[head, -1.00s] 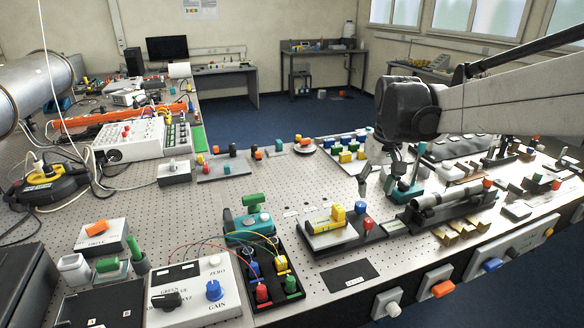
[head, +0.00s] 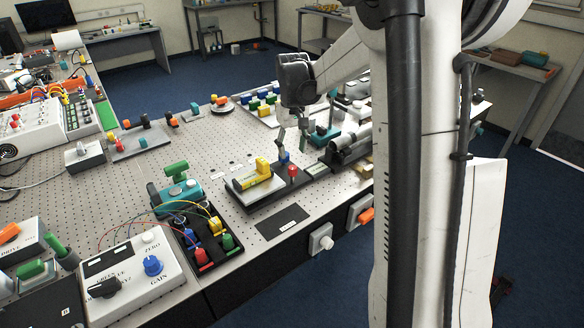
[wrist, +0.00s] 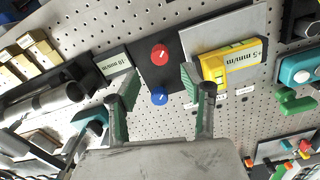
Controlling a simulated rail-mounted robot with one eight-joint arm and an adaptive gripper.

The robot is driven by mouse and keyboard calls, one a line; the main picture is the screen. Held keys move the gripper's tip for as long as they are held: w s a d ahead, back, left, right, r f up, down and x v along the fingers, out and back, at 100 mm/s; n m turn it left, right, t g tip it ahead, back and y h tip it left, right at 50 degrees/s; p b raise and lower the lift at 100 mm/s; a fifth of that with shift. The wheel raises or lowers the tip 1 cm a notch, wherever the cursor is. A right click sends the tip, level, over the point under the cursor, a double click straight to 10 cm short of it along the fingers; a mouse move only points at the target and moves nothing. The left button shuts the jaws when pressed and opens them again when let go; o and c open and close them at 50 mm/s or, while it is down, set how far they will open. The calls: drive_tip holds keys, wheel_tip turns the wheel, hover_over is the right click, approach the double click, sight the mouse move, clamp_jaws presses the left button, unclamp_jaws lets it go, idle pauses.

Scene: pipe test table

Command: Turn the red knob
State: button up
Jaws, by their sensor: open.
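The red knob (head: 292,170) stands on a dark plate beside the blue knob (head: 285,157) in the head view. In the wrist view the red knob (wrist: 160,53) is round with a light line on top, and the blue knob (wrist: 159,96) is below it. My gripper (head: 291,147) is open, pointing down just behind the red knob. In the wrist view my gripper (wrist: 158,82) has its two green-padded fingers spread, one on each side of the knobs' column. The red knob shows beyond the fingertips and the blue knob between the fingers. Nothing is held.
A yellow block device (wrist: 228,63) lies close to one finger. A labelled block (wrist: 113,64) and a grey cylinder fixture (wrist: 45,102) are on the other side. Another red knob (head: 202,257) sits on a black box at the front. Perforated table (head: 120,190) shows around.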

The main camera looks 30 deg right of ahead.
sight(293, 167)
wheel_tip(293, 167, down, 8)
drive_tip(key=shift+r, duration=0.2)
clamp_jaws()
idle(0.4)
drive_tip(key=shift+f+m, duration=0.1)
drive_tip(key=shift+m, duration=0.3)
drive_tip(key=shift+m+b, duration=1.05)
drive_tip(key=shift+m, duration=0.05)
drive_tip(key=m+b, duration=0.1)
drive_tip(key=m, duration=0.1)
drive_tip(key=shift+m+b, duration=0.3)
drive_tip(key=shift+b, duration=0.1)
drive_tip(key=m+b, duration=0.2)
drive_tip(key=m, duration=0.4)
drive_tip(key=shift+b, duration=0.3)
